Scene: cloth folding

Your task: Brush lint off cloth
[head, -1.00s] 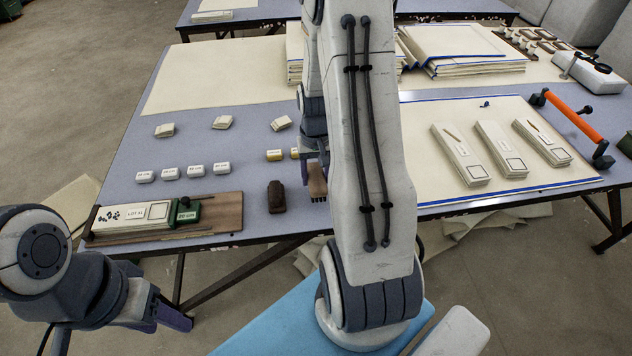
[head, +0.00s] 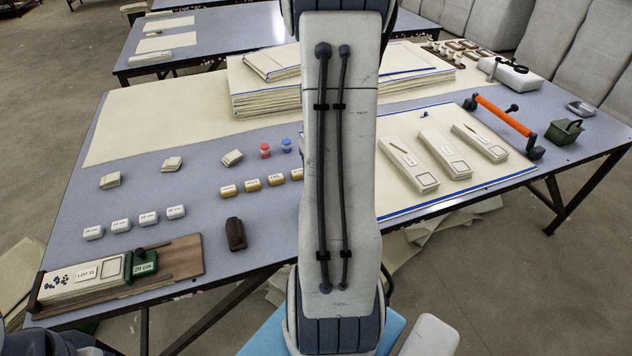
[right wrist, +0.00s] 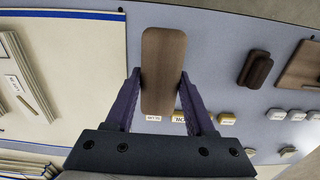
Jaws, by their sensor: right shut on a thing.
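My right gripper (right wrist: 159,76) is shut on a brush with a flat wooden back (right wrist: 162,50), held by its long sides. In the head view my right arm hides this gripper and the brush. A cream cloth strip labelled as a lot (head: 66,291), with several dark specks on its left end, lies on a wooden board (head: 186,257) at the table's front left. A green weight (head: 141,266) sits on its right end. Three similar clean-looking cloth strips (head: 444,156) lie on a blue-edged cream sheet (head: 402,205). My left gripper is out of view.
A dark brown block (head: 236,235) stands right of the board. Behind are small white labelled blocks (head: 121,226), yellow ones (head: 253,185) and small cloth pieces (head: 172,164). Cloth stacks (head: 280,100) stand behind.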

